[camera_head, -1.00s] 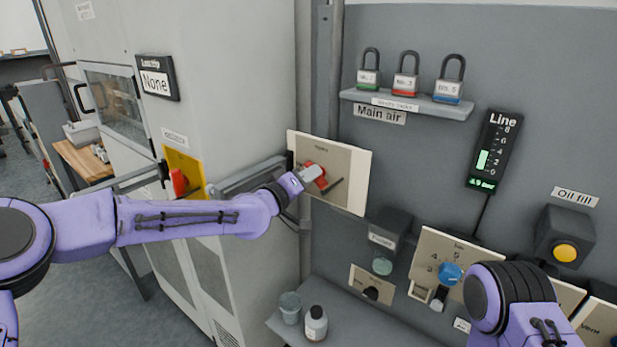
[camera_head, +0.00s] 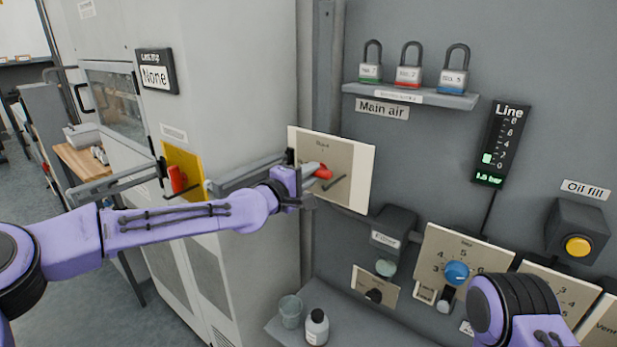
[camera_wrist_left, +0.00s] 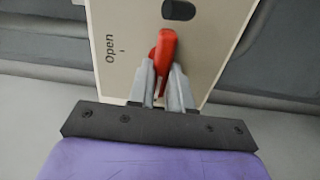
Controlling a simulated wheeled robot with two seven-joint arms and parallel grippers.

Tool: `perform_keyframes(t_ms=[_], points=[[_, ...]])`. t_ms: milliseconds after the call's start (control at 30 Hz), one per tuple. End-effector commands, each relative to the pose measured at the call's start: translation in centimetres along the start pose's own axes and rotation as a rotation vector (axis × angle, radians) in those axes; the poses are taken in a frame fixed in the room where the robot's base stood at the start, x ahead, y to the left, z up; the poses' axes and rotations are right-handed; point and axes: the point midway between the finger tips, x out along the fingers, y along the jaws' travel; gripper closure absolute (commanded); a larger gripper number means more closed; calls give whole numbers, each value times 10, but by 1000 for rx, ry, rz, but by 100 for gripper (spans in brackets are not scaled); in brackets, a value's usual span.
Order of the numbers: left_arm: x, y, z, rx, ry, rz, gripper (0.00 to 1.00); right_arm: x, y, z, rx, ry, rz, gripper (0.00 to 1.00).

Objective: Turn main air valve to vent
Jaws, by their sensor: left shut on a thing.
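The main air valve is a beige plate (camera_head: 350,165) on the grey panel, below the "Main air" label (camera_head: 382,109). Its red handle (camera_head: 318,171) is between the fingers of my left gripper (camera_head: 308,178). In the left wrist view the red handle (camera_wrist_left: 166,50) stands between the two grey fingertips (camera_wrist_left: 163,85), and the word "Open" shows on the plate's left. My left gripper is shut on the handle. The "Vent" marking of this valve is not readable. Of my right arm only a purple and black part shows at lower right; its gripper is out of view.
Padlocks stand on a shelf (camera_head: 410,96). A yellow-plated red switch (camera_head: 178,179) is on the cabinet at left. A blue dial (camera_head: 456,273), a cup (camera_head: 290,311) and a bottle (camera_head: 316,327) are lower down.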

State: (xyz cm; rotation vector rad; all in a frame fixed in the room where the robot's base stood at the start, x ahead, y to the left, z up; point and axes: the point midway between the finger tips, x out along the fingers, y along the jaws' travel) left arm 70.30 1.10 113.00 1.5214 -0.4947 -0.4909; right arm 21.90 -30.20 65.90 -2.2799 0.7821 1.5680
Motion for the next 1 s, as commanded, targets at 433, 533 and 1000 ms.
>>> perform_keyframes(t_ms=[433, 533, 1000], points=[[0, 0, -1, -27, 3, 1, 100, 1, 0, 1, 0, 0, 0, 57], [0, 0, -1, -27, 3, 1, 100, 1, 0, 1, 0, 0, 0, 57], [-9, 0, -1, -22, 1, 2, 55, 6, 0, 2, 0, 0, 0, 57]])
